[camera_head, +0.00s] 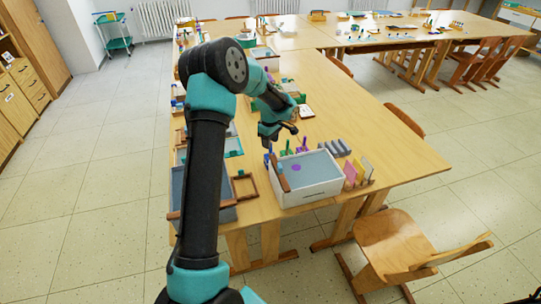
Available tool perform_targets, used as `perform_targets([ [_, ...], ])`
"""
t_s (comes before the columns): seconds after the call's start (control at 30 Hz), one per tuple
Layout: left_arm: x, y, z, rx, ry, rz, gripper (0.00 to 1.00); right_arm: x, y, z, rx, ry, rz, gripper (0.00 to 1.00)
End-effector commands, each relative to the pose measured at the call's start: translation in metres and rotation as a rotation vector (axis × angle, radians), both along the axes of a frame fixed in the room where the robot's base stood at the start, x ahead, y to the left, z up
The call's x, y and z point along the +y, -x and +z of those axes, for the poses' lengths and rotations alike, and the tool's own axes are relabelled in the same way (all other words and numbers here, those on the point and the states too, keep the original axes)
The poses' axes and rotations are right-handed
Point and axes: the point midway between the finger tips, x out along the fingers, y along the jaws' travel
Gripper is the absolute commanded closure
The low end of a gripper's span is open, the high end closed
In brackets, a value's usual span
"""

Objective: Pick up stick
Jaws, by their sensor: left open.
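A white box (312,192) with a blue-grey inside stands near the front edge of the wooden table. A brown stick-like piece (283,179) lies along its left side, and a small purple round piece (296,167) is inside. I cannot tell for sure which thing is the stick. My left gripper (284,137) is open and empty, above the table just behind the box, apart from the brown piece. Its fingertips are small in the view. My right gripper is not in view.
Small purple and green items stand behind the box. Grey blocks (336,148) and upright pink and yellow boards (357,171) are at its right. Frames and trays lie left, partly hidden by my arm. The table (400,152) is clear at right. A chair (405,243) stands in front.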

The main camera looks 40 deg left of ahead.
Motion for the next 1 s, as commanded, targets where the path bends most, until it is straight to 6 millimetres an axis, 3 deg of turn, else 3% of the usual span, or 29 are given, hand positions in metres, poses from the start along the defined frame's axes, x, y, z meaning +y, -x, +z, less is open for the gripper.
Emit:
perform_targets([
  [0.37,-0.002,0.001,-0.045,0.000,0.000,-0.001,0.56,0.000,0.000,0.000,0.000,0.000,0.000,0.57],
  [0.87,-0.002,0.001,-0.046,0.000,0.000,-0.001,0.56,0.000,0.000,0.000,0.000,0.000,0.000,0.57],
  [1.0,-0.002,0.001,-0.046,0.000,0.000,-0.001,0.68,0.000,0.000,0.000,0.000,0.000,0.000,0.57],
])
